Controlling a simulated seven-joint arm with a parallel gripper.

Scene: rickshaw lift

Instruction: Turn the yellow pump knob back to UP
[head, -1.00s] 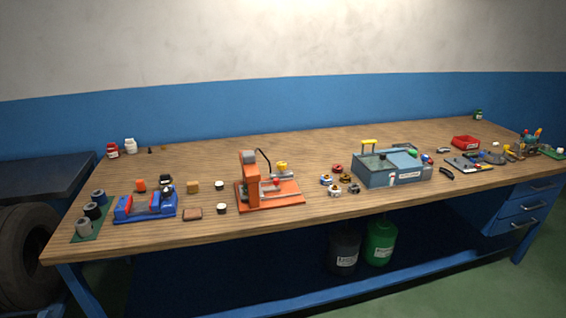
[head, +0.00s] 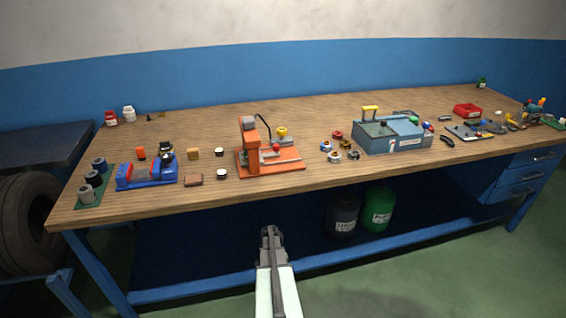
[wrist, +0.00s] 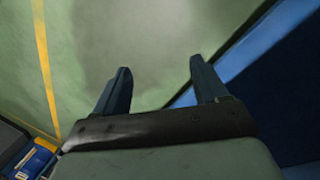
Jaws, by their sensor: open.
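The yellow pump knob (head: 282,132) sits on the right part of the orange lift unit (head: 270,168), on the middle of the workbench. Its exact turn and any UP mark are too small to read. A red ball-shaped part (head: 276,147) is just in front of it. My gripper (head: 270,232) is in front of the bench, below its front edge and well apart from the knob. In the wrist view my gripper (wrist: 158,85) shows two spread fingers with nothing between them. The knob is not in the wrist view.
A blue vise-like device (head: 150,176) stands left and a grey-blue box (head: 390,140) with a yellow handle stands right of the orange unit. Several small rings lie between. The bench's front edge (head: 330,172) lies between my gripper and the knob.

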